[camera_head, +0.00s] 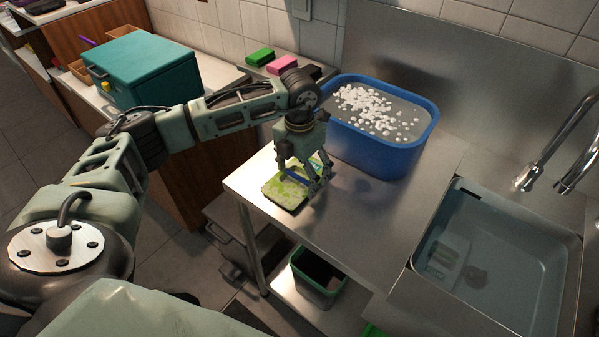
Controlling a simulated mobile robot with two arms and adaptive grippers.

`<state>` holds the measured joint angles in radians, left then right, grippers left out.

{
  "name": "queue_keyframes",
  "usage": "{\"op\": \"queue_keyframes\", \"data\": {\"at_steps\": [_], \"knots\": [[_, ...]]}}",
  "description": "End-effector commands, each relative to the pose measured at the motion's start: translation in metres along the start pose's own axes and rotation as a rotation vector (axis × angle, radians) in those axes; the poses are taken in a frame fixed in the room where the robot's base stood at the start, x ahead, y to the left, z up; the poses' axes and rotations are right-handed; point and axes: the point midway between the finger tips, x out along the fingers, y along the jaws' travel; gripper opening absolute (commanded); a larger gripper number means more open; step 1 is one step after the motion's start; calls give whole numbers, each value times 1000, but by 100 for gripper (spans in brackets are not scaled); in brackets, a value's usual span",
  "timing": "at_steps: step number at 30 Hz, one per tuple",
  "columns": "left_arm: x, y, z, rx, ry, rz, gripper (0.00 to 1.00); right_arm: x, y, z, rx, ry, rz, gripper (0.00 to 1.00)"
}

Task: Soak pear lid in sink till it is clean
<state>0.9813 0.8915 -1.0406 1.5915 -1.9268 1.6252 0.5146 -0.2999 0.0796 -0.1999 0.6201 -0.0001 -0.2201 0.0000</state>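A flat, dark-edged piece with a yellow-green and white patterned top (284,192) lies near the left edge of the steel counter; it may be the pear lid. My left gripper (304,182) is right over its far right part, pointing down. Its fingers look spread apart, with a blue strip between them; I cannot tell whether they touch the piece. The sink (510,290) at the right holds what looks like clear water. A pale flat item with greenish marks (446,262) lies in it. My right gripper is not in view.
A blue tub (375,152) of water with floating white bits stands behind my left gripper. The faucet (545,150) overhangs the sink. A teal box (145,70), green sponge (260,56) and pink sponge (282,64) are at the back left. The counter between tub and sink is clear.

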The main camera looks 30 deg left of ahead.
Motion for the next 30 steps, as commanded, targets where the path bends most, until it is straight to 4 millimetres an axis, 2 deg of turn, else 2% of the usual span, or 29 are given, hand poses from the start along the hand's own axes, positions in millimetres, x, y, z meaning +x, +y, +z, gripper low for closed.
{"op": "queue_keyframes", "data": {"at_steps": [10, 13, 23, 27, 30], "knots": [[0, 0, 0, 0, 0, 0, 90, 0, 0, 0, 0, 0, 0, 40], [5, 0, 0, 0, 1, 0, 90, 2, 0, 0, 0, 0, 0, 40], [-46, -2, -1, 1, -6, 1, 90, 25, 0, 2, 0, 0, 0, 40], [-66, -3, -2, 0, -2, 0, 90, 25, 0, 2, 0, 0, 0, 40], [-73, -3, -2, 0, -2, 1, 90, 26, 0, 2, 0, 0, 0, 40]]}}
